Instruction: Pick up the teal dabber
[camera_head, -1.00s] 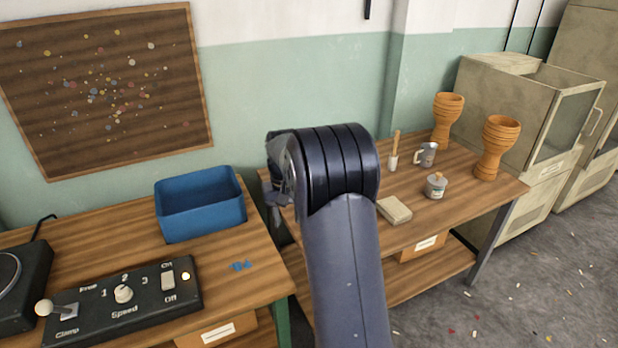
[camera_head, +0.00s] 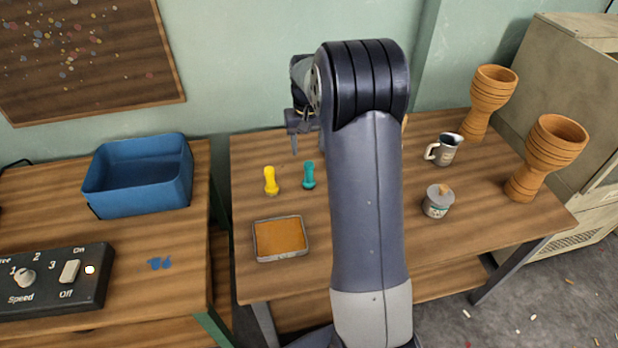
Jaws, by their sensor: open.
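The teal dabber (camera_head: 308,175) stands upright on the right-hand wooden table, just left of my arm. A yellow dabber (camera_head: 271,181) stands to its left. My gripper (camera_head: 294,146) hangs above and behind the two dabbers, pointing down, and is open with nothing seen in it. It is small in the picture and partly hidden behind my own arm. My gripper and the teal dabber appear apart.
A shallow tray with an orange-brown pad (camera_head: 281,238) lies in front of the dabbers. A blue bin (camera_head: 138,175) and a control box (camera_head: 55,277) are on the left table.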

